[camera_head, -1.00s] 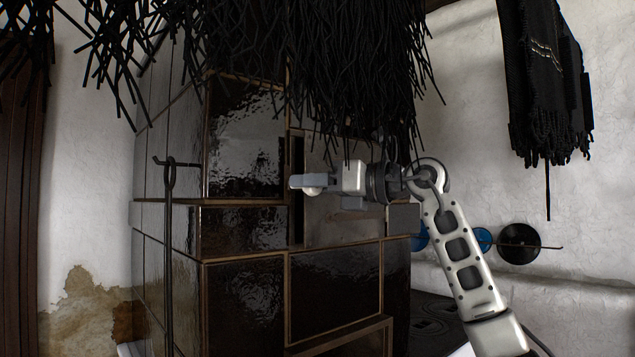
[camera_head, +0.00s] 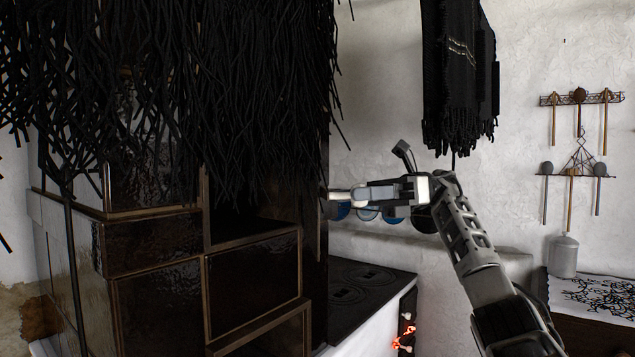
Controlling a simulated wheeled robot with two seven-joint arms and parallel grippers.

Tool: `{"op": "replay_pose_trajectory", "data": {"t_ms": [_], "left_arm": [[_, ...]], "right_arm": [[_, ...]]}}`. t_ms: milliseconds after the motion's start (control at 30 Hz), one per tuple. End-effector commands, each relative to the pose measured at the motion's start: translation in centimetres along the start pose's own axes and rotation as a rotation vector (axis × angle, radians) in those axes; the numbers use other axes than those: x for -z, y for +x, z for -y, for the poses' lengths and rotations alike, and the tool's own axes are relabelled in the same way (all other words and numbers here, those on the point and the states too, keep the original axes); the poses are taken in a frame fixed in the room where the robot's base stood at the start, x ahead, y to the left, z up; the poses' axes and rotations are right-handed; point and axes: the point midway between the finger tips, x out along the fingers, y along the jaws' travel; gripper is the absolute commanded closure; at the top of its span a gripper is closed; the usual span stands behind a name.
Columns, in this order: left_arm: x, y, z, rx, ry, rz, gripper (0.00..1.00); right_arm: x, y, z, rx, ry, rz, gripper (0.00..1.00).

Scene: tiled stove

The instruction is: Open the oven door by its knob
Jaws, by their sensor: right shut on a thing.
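The oven door (camera_head: 314,215) shows as a narrow dark panel on the right of the dark oven opening (camera_head: 250,218), swung out and seen nearly edge-on. Black hanging strands cover its upper part. My right gripper (camera_head: 340,194) is just right of the door, its fingers pointing left and reaching the panel's edge. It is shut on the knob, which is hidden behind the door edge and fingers. My left gripper is not in view.
The dark tiled stove (camera_head: 150,245) fills the left. A black cooktop (camera_head: 365,285) lies below my right arm. A dark cloth (camera_head: 460,80) hangs above the arm. Utensil racks (camera_head: 580,98) are on the right wall, with a pale canister (camera_head: 563,257) below.

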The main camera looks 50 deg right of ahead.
Motion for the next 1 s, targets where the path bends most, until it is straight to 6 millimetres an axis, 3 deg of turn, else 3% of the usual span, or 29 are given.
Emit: {"op": "replay_pose_trajectory", "data": {"t_ms": [200, 600, 633, 700, 1000], "left_arm": [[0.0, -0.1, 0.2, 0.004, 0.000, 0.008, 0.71], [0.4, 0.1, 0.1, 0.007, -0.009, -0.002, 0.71], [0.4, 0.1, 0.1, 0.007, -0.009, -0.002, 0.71], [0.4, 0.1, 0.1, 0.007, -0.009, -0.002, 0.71], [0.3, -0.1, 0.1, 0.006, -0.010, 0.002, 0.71]], "right_arm": [[0.1, -2.2, -0.7, -0.007, 0.002, -0.004, 1.00], [0.2, -2.3, -0.7, -0.011, 0.003, -0.005, 1.00], [0.2, -2.3, -0.7, -0.011, 0.003, -0.005, 0.60], [0.2, -2.3, -0.7, -0.011, 0.003, -0.005, 0.44], [0.0, -2.2, -0.7, -0.012, 0.002, -0.004, 0.44]]}}
